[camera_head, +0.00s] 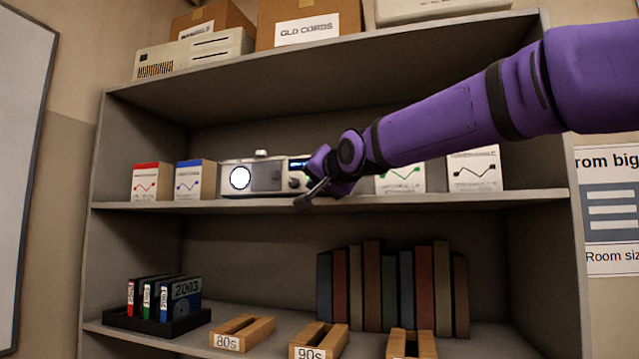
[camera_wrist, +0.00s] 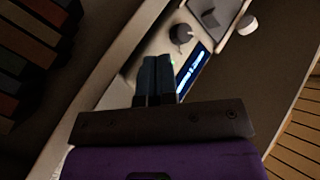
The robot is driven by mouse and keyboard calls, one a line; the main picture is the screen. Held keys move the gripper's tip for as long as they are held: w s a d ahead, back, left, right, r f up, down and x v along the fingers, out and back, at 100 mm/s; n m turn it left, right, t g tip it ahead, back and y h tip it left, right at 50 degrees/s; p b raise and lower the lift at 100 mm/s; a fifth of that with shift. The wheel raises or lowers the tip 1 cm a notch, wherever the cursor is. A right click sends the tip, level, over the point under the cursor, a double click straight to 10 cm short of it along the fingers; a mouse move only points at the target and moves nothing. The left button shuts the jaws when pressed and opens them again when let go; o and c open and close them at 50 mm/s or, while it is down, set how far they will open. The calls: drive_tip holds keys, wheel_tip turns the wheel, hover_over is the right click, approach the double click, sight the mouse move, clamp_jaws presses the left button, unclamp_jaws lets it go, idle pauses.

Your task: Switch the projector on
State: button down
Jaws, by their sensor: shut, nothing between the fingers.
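The projector (camera_head: 265,180) is a pale box on the middle shelf, with a bright white round lens (camera_head: 240,178) on its front and a small lit blue display. In the wrist view its pale front (camera_wrist: 150,48) shows a dark round knob (camera_wrist: 181,34) and the lit display (camera_wrist: 193,72). My gripper (camera_head: 303,201) is in front of the projector's right end and hides part of it. In the wrist view its dark fingers (camera_wrist: 156,62) are together and empty, beside the display and below the knob. I cannot tell whether they touch the projector.
White boxes with red (camera_head: 146,182) and blue (camera_head: 194,180) tops stand left of the projector, and others (camera_head: 475,172) stand to the right behind my arm. The shelf edge (camera_head: 430,203) runs just below. Books (camera_head: 390,285) and wooden holders (camera_head: 243,332) fill the lower shelf.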

drive_tip(key=shift+s, duration=0.15)
drive_tip(key=shift+s+a, duration=0.35)
drive_tip(key=shift+s, duration=0.6)
drive_tip(key=shift+s+a, duration=0.35)
drive_tip(key=shift+s, duration=0.55)
drive_tip(key=shift+s+a, duration=0.35)
drive_tip(key=shift+s, duration=0.6)
